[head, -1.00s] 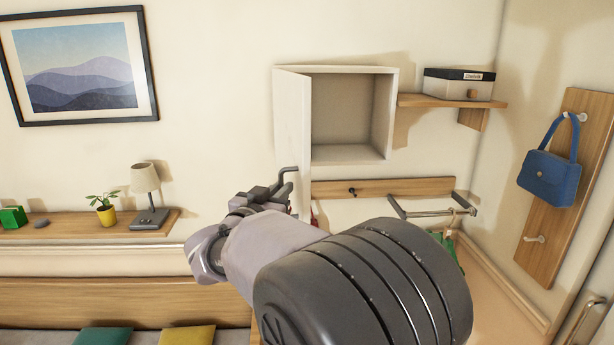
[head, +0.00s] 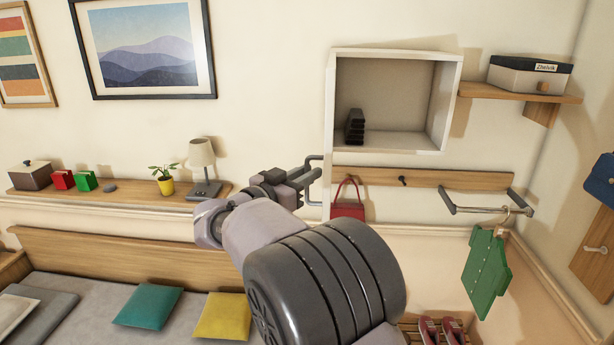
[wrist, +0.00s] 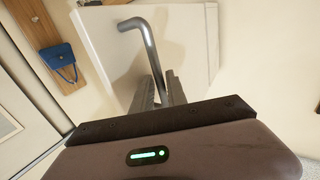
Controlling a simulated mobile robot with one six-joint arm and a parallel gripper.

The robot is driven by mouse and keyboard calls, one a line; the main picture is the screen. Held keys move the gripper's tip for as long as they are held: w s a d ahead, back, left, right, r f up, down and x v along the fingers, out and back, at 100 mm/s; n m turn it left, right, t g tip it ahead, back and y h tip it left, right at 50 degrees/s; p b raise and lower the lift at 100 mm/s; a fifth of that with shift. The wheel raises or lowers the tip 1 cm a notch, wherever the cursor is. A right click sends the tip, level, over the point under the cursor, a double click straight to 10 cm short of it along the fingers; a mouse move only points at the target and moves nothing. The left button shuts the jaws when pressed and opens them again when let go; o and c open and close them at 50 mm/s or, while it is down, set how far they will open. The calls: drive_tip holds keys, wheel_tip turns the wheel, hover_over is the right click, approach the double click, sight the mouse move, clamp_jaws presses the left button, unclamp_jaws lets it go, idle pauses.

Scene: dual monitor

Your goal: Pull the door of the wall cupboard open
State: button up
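The white wall cupboard (head: 447,105) stands open, its inside showing and a dark stacked object (head: 355,127) at its left. Its door (head: 328,125) is swung out at the left and shows nearly edge-on. In the wrist view the door (wrist: 115,60) is a pale panel behind the grey bent handle (wrist: 148,38). My gripper (head: 303,174) is at the handle, left of the door in the head view. In the wrist view the fingers of my gripper (wrist: 160,92) lie close on both sides of the handle's bar; their exact contact is partly hidden.
A shelf with a box (head: 530,75) is right of the cupboard. A lamp (head: 203,165) stands on the left ledge.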

drive_tip(key=shift+o, duration=0.9)
drive_tip(key=shift+w+d+f, duration=0.15)
drive_tip(key=shift+w, duration=0.05)
drive_tip(key=shift+s, duration=0.15)
drive_tip(key=b+v, duration=0.3)
drive_tip(key=v, duration=1.4)
drive_tip(key=shift+s+a, duration=0.2)
drive_tip(key=shift+a, duration=0.05)
